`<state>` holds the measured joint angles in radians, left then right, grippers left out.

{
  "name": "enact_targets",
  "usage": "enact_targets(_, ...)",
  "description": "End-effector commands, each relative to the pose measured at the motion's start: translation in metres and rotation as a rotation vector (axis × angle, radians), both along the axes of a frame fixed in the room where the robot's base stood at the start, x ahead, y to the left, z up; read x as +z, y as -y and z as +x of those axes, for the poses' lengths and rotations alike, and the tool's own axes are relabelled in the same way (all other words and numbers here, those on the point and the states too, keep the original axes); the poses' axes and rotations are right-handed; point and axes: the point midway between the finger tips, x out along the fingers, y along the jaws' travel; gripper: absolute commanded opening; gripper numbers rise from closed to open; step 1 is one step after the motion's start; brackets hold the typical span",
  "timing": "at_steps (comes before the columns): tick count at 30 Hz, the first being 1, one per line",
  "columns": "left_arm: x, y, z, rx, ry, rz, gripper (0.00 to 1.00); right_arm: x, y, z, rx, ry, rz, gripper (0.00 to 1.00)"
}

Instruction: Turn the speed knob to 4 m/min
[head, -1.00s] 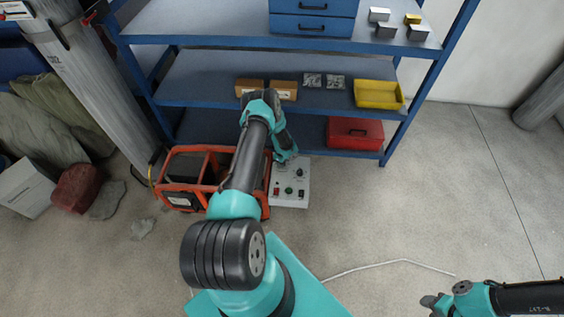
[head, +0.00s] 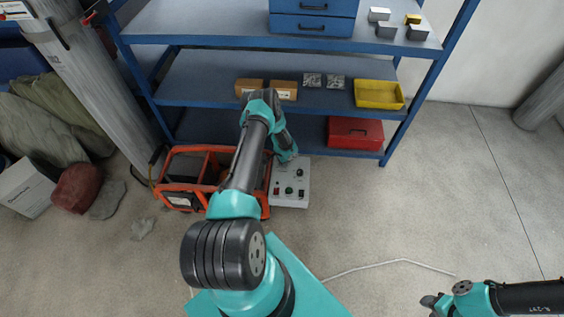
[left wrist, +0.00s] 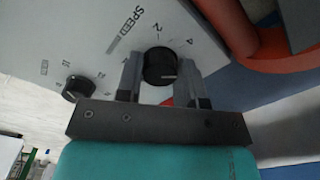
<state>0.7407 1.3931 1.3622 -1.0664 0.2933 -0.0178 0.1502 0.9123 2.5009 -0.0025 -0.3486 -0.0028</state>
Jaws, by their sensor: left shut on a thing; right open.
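The grey control box (head: 290,196) stands on the floor beside the orange frame, with small knobs and buttons on its face. In the left wrist view its panel (left wrist: 75,32) carries a black speed knob (left wrist: 160,66) under the word SPEED, with printed numbers around it. A light pointer line shows on the knob. My left gripper (left wrist: 162,72) is shut on the speed knob, one finger on each side. In the head view my left gripper (head: 286,156) is at the box's upper part and hides that knob. My right gripper (head: 430,303) is open and empty at the lower right.
A second black knob (left wrist: 77,88) sits near the speed knob. The orange frame (head: 165,170) stands left of the box. A blue shelf (head: 210,80) with a yellow bin (head: 379,95) and red case (head: 355,133) stands behind. The floor to the right is mostly clear.

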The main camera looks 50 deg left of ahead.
Motion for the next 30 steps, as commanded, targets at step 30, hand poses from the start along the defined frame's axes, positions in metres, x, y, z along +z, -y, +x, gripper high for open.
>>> enact_targets(30, 0.0003, 0.0005, 0.0004, 0.668, 0.0, 0.0, 0.11, 0.0, 0.0, 0.0, 0.0, 0.0, 0.0, 0.43)
